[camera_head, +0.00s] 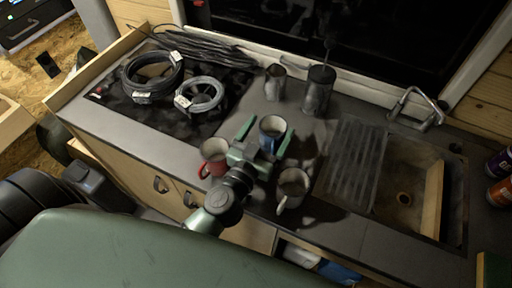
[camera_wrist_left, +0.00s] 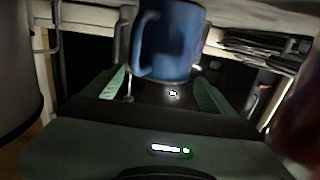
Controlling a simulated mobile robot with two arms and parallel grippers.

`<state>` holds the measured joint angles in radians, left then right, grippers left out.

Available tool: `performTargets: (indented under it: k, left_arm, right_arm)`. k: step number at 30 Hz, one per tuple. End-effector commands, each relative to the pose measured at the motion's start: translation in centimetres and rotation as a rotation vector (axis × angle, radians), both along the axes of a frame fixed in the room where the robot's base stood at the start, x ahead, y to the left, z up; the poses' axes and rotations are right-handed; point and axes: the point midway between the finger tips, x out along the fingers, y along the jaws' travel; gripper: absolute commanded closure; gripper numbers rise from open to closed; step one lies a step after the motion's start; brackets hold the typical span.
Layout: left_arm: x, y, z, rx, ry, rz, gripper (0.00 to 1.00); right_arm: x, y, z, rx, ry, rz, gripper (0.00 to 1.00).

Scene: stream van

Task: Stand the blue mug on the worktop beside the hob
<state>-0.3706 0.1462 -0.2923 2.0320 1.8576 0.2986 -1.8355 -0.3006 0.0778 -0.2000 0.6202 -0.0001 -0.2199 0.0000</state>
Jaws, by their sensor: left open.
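The blue mug (camera_head: 278,139) is upright over the worktop (camera_head: 200,140), between the hob (camera_head: 200,122) and the sink. My left gripper (camera_head: 266,134) is open, with one finger on each side of the mug. In the left wrist view the blue mug (camera_wrist_left: 172,42) stands ahead of the palm between the spread fingers, its handle to the left. I cannot tell whether its base touches the worktop. My right gripper is not in view.
A red mug (camera_head: 214,166) is close left of my gripper and a grey mug (camera_head: 292,188) close right. A metal cup (camera_head: 275,86) and dark canister (camera_head: 317,95) stand behind. Coiled cables (camera_head: 153,74) lie on the hob. The sink (camera_head: 405,188) is right.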

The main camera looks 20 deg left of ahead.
Motion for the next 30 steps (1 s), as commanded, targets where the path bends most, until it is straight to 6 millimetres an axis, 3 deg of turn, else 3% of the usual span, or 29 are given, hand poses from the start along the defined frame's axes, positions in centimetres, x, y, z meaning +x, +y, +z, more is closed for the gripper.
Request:
performTargets:
  k: [6, 12, 18, 30]
  left_arm:
    - [-5.2, 0.2, -0.2, 0.003, -0.002, -0.001, 0.15]
    - [-8.6, 0.4, 0.1, 0.002, -0.005, -0.001, 0.15]
    - [-10.0, 0.4, 0.4, 0.002, -0.009, 0.001, 0.15]
    - [-10.1, 0.5, 0.6, 0.002, -0.01, 0.001, 0.15]
  right_arm:
    - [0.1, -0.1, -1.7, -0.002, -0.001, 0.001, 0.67]
    - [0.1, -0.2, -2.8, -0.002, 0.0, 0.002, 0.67]
    - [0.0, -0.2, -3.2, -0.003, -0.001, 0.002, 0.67]
    - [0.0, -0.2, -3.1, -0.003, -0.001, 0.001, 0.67]
